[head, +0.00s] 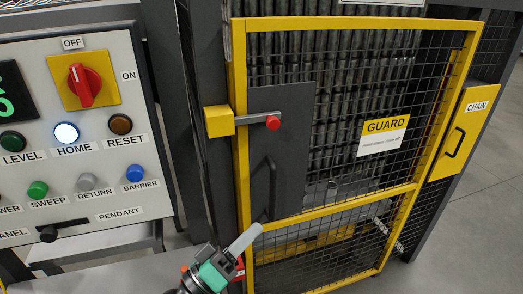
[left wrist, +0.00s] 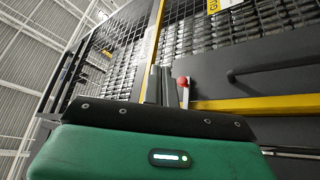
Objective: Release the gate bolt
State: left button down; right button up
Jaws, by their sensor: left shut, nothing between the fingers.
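The gate bolt (head: 250,119) is a short grey bar with a red knob (head: 272,122) on its right end. It lies level between a yellow block (head: 219,121) on the post and the dark plate (head: 290,140) of the yellow-framed mesh gate (head: 236,70). My left gripper (head: 256,230) is shut and empty, below the bolt and in front of the gate's lower part, apart from the knob. In the left wrist view the closed fingers (left wrist: 159,84) point up, and the red knob (left wrist: 182,81) shows just right of them. My right gripper is out of view.
A dark vertical handle (head: 271,185) stands out from the plate below the bolt. A control panel (head: 85,190) with a red switch (head: 83,85) and several buttons is at the left. A yellow CHAIN panel (head: 462,130) with a handle is at the right.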

pick_arm(q)
jog(key=w+a+r+n+t+y, duration=0.2)
jog(key=w+r+n+t+y, duration=0.3)
jog(key=n, duration=0.5)
jog(key=w+a+f+n+t+y, duration=0.1)
jog(key=w+f+n+y, duration=0.1)
jog(key=w+n+y, duration=0.4)
jog(key=shift+w+a+f+n, duration=0.15)
jog(key=shift+w+a+n, duration=0.15)
jog(key=shift+w+n, duration=0.7)
jog(key=shift+s, duration=0.25)
jog(key=p, duration=0.3)
send_near(256, 122)
jog(key=w, duration=0.2)
jog(key=d, duration=0.1)
jog(key=w+d+r+p, duration=0.1)
jog(key=d, duration=0.2)
jog(key=shift+w+d+r, duration=0.1)
jog(key=shift+w+r, duration=0.2)
